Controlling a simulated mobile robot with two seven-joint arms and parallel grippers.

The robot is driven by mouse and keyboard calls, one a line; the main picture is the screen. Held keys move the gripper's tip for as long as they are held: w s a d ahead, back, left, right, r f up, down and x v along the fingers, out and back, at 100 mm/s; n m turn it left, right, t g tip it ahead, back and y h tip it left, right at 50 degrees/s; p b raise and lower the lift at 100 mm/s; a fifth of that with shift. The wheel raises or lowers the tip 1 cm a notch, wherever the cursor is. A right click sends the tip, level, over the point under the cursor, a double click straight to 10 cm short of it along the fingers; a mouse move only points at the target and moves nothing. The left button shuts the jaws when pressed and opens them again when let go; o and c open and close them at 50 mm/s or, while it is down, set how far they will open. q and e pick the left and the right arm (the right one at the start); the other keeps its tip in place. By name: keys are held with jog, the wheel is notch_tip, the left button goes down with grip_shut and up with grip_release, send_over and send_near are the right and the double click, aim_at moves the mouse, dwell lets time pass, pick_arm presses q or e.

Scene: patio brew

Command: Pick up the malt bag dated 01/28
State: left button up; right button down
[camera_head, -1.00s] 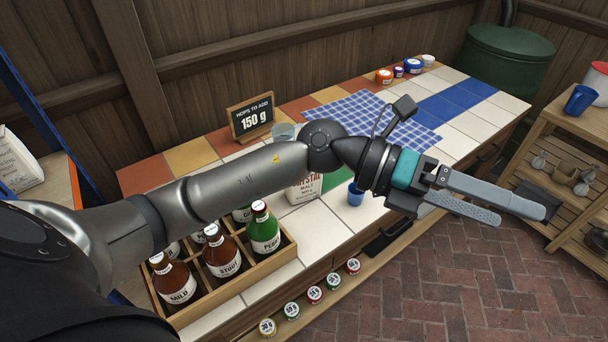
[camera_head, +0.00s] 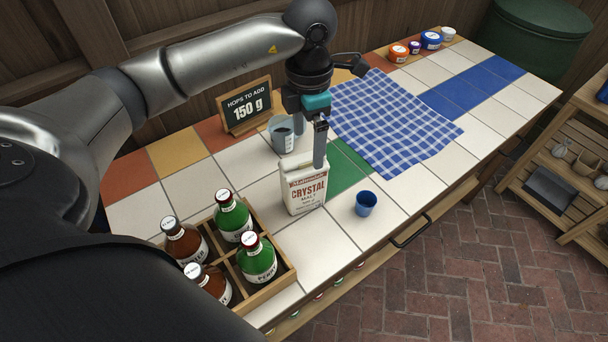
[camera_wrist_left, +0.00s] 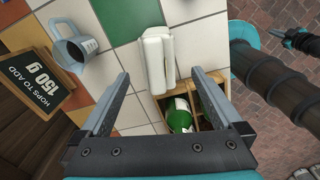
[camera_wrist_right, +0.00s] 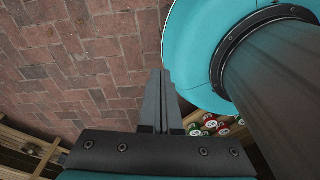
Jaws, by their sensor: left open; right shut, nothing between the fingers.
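One malt bag (camera_head: 305,187), white and labelled "CRYSTAL MALT", stands upright on the tiled counter; I cannot read a date on it. In the left wrist view the bag's folded top (camera_wrist_left: 157,58) lies ahead, between the lines of the fingers. My left gripper (camera_head: 318,150) is open, pointing down just above and behind the bag, one finger overlapping its top edge in the head view. I cannot tell whether it touches. My right gripper (camera_wrist_right: 157,90) is shut and empty, over the brick floor; it is not visible in the head view.
A wooden crate of bottles (camera_head: 272,287) stands left of the bag. A grey measuring jug (camera_head: 282,134) is behind it, a blue cup (camera_head: 366,203) to its right. A chequered cloth (camera_head: 385,120) and a "150 g" sign (camera_head: 245,106) are farther back.

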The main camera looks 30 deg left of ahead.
aim_at(308, 160)
pick_arm(q)
jog(key=f, duration=0.4)
jog(key=shift+s+d, duration=0.1)
jog(key=shift+s, duration=0.15)
notch_tip(308, 160, down, 2)
jog(key=shift+w+f+b, duration=0.1)
jog(key=shift+f+b, duration=0.15)
jog(key=shift+b, duration=0.15)
jog(key=shift+f, duration=0.6)
jog(key=f, duration=0.3)
jog(key=shift+a+f+b, duration=0.35)
jog(key=shift+a+b, duration=0.05)
jog(key=shift+f, duration=0.4)
pick_arm(e)
jog(key=shift+s+d+f, duration=0.1)
jog(key=shift+s+f, duration=0.05)
jog(key=shift+f, duration=0.35)
jog(key=shift+s+d+f, duration=0.1)
jog(key=shift+f, duration=0.35)
pick_arm(q)
jog(key=shift+c, duration=0.2)
